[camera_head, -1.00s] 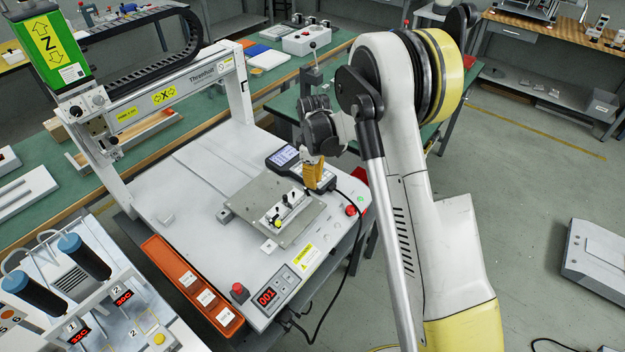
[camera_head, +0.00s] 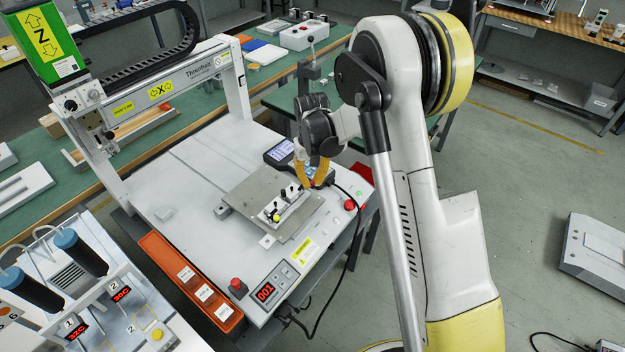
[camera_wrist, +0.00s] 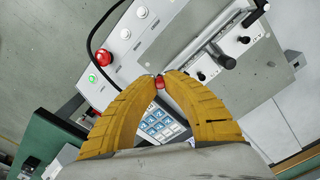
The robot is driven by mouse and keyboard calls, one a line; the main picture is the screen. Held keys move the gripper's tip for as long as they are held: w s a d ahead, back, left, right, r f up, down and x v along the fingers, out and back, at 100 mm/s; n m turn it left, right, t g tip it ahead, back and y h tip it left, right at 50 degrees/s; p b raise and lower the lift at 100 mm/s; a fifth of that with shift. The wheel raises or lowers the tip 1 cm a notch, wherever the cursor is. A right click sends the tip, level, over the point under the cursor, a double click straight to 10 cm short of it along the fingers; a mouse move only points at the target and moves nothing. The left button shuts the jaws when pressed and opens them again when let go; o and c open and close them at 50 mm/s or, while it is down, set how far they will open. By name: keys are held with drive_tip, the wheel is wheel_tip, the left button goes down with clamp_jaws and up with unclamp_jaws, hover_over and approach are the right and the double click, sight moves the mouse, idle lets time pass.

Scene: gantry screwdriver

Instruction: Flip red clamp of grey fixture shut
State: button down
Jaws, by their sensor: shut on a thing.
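The grey fixture (camera_head: 289,209) sits on a flat metal plate on the white machine bed, with black knobs and a yellow knob on it. In the wrist view part of it (camera_wrist: 238,38) shows at upper right, with a black lever beside it. My gripper (camera_head: 308,187) is just behind and right of the fixture. In the wrist view its yellow fingers bow together and their tips are shut on a small red piece (camera_wrist: 160,82), which looks like the red clamp's handle end. The fingers hide most of the clamp, so its angle cannot be told.
A handheld keypad (camera_head: 284,156) lies close behind my fingers. A red stop button (camera_head: 349,205) and a green button are at the bed's right edge. A black cable loops down the right side. The gantry frame (camera_head: 240,85) stands at the back left.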

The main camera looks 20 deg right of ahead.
sight(311, 183)
drive_tip(key=shift+s+a+m, duration=0.15)
drive_tip(key=shift+a+m, duration=0.05)
drive_tip(key=shift+m, duration=0.7)
drive_tip(key=c, duration=1.4)
unclamp_jaws()
drive_tip(key=shift+r, duration=0.1)
wheel_tip(311, 183, up, 12)
